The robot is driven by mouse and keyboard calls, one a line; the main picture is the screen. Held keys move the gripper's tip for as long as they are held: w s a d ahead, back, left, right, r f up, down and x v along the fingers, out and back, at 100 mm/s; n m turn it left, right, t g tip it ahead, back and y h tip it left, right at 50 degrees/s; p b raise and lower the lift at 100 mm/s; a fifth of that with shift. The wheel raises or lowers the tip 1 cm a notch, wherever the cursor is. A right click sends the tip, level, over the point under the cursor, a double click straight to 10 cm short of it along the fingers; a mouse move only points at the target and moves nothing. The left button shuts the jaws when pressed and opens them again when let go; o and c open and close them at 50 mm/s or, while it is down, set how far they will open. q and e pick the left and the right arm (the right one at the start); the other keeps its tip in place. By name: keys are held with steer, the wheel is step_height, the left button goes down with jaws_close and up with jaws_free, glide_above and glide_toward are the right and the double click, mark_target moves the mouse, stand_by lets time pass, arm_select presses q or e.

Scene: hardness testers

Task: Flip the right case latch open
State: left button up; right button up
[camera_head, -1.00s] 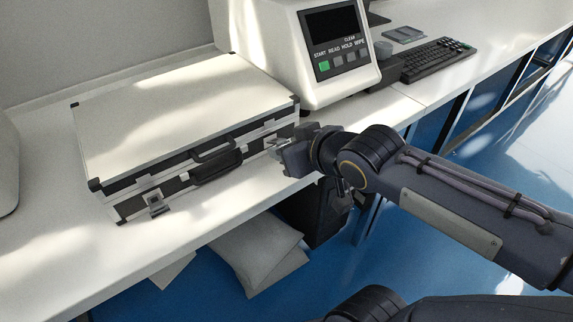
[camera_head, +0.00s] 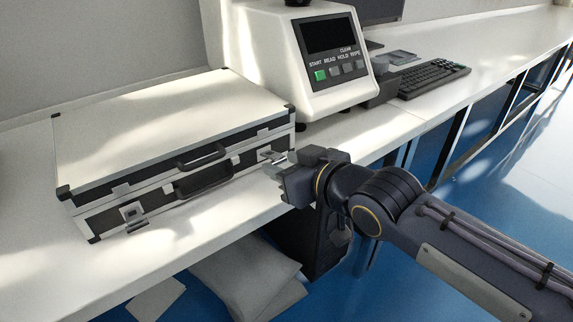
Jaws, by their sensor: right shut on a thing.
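The closed case (camera_head: 160,115), pale on top with dark sides and metal corners, lies on the white bench at left. The right case latch (camera_head: 268,154) is at the right end of its front face, partly hidden by my right gripper (camera_head: 273,163). That gripper is shut on the latch, its arm coming in from the right. The left case latch (camera_head: 134,219) hangs out from the front face, flipped open. My left gripper is not in view.
A white hardness tester (camera_head: 300,60) with a screen and buttons stands behind the case's right end. A keyboard (camera_head: 433,78) lies farther right. Pale bags or cushions (camera_head: 245,280) lie on the blue floor below the bench edge.

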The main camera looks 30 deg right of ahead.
steer(key=o, duration=1)
steer(key=p+v, duration=0.2)
steer(key=v, duration=0.6)
steer(key=s+a+f+m+g+y, duration=0.1)
steer(key=s+a+f+g, duration=0.15)
steer(key=f, duration=0.25)
steer(key=s+a+f+m+g+y+p, duration=0.1)
steer(key=f+g, duration=0.2)
steer(key=f, duration=0.2)
steer(key=s+a+f+m+g+y, duration=0.1)
steer(key=s+a+f+g, duration=0.15)
steer(key=f, duration=0.35)
steer(key=shift+g, duration=0.3)
steer(key=r+p, duration=2.9)
steer(key=shift+w+d+r, duration=0.25)
steer(key=shift+d, duration=0.1)
